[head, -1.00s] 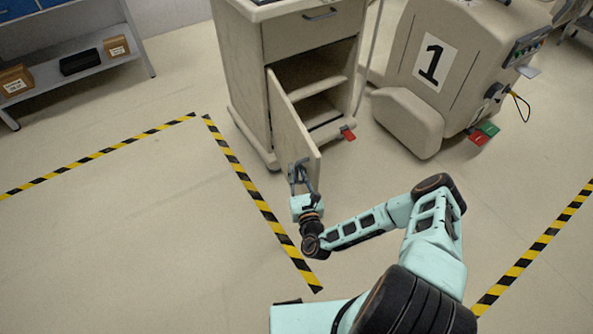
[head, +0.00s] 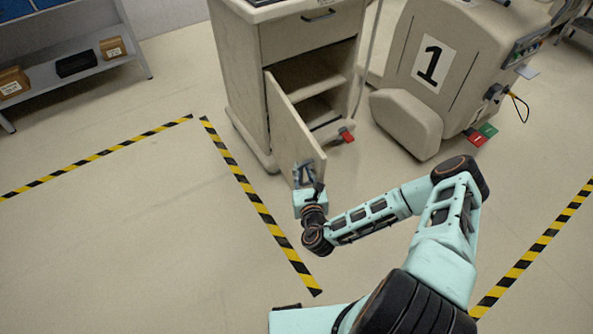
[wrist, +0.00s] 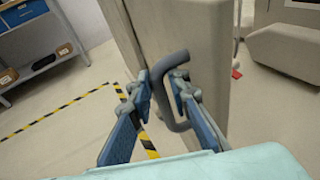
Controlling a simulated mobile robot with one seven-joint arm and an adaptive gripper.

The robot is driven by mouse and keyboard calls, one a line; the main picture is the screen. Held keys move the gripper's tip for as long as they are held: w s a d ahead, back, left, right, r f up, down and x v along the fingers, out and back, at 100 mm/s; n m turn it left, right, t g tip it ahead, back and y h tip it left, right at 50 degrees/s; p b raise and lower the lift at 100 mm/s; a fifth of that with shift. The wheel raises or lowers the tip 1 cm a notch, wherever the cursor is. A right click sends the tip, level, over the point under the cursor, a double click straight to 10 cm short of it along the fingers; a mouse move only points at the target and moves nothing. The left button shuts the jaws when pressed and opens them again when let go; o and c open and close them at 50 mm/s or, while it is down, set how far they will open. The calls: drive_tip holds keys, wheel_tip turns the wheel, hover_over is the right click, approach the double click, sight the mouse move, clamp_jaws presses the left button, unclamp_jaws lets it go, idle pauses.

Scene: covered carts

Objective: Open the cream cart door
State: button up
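The cream cart (head: 241,70) stands upright at the top centre of the head view. Its lower door (head: 292,128) is hinged on the left and stands partly open, so the inner shelf shows. In the wrist view the door (wrist: 192,55) carries a grey D-shaped handle (wrist: 172,62). My gripper (head: 303,168) is at the door's free edge. In the wrist view my gripper (wrist: 164,86) has its two blue fingers apart, one on each side of the handle bar. The fingers look spaced from the bar, though I cannot rule out contact on one side.
A bulky cream machine (head: 400,75) marked 1 stands right of the cart. A shelf unit (head: 110,68) with boxes is at the far left. Yellow-black tape (head: 255,200) runs along the floor. The floor left of the door is clear.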

wheel_tip(320, 180, up, 8)
drive_tip(key=w+a+t+y, duration=0.1)
drive_tip(key=a+t, duration=0.1)
drive_tip(key=shift+a+f+n, duration=0.15)
drive_tip(key=shift+n, duration=0.25)
wheel_tip(320, 180, down, 6)
drive_tip(key=s+d+f+m+g+h, duration=0.1)
drive_tip(key=d+g, duration=0.1)
drive_tip(key=d, duration=0.1)
drive_tip(key=s+a+p, duration=0.5)
drive_tip(key=s+a, duration=0.2)
drive_tip(key=s, duration=0.3)
drive_tip(key=shift+s+a, duration=0.3)
drive_tip(key=shift+a, duration=0.05)
drive_tip(key=shift+r, duration=0.1)
